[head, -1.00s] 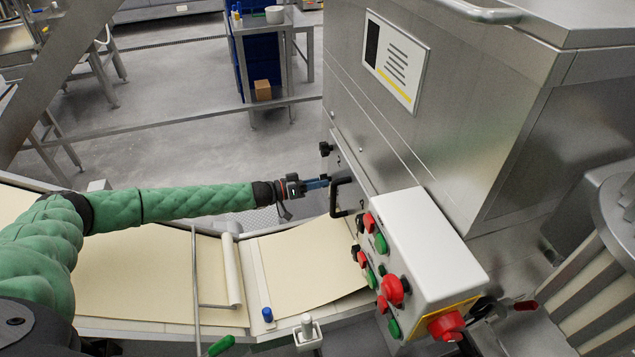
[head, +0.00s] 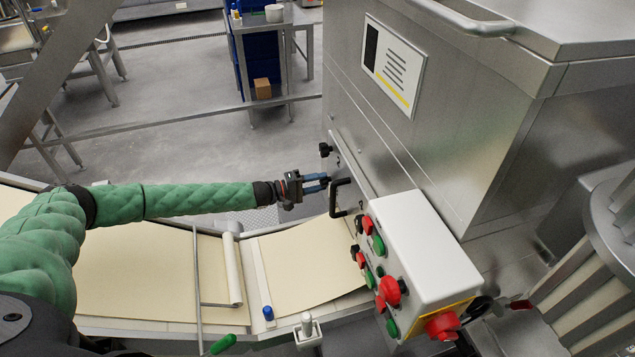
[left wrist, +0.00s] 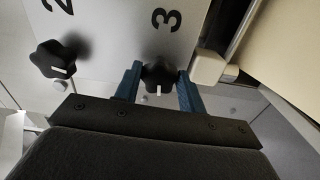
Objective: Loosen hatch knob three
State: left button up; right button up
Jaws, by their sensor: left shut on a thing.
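Hatch knob three (left wrist: 158,76) is a black lobed knob with a white mark, below the printed "3" in the left wrist view. My left gripper (left wrist: 160,82) has its blue fingers on either side of this knob and is shut on it. In the head view my left gripper (head: 316,183) is at the hatch side of the steel machine, and the knob in it is hidden or too small to tell. Knob two (left wrist: 53,59), also black with a white mark, stands apart to the left by the printed "2". My right gripper is not in view.
A black handle (head: 336,198) sits just right of the left gripper in the head view. A white control box (head: 425,240) with red and green buttons juts out below it. Another black knob (head: 325,149) is above the gripper. A pasta sheet (head: 300,265) lies below.

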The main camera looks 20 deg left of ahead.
pick_arm(q)
jog(key=n, duration=0.5)
jog(key=shift+a+n, duration=0.1)
jog(key=shift+n, duration=0.2)
jog(key=n, duration=0.2)
jog(key=shift+r+n, duration=0.1)
jog(key=shift+n, duration=0.2)
jog(key=shift+w+n+p, duration=0.1)
jog(key=shift+n+p, duration=0.2)
jog(key=shift+n, duration=1.3)
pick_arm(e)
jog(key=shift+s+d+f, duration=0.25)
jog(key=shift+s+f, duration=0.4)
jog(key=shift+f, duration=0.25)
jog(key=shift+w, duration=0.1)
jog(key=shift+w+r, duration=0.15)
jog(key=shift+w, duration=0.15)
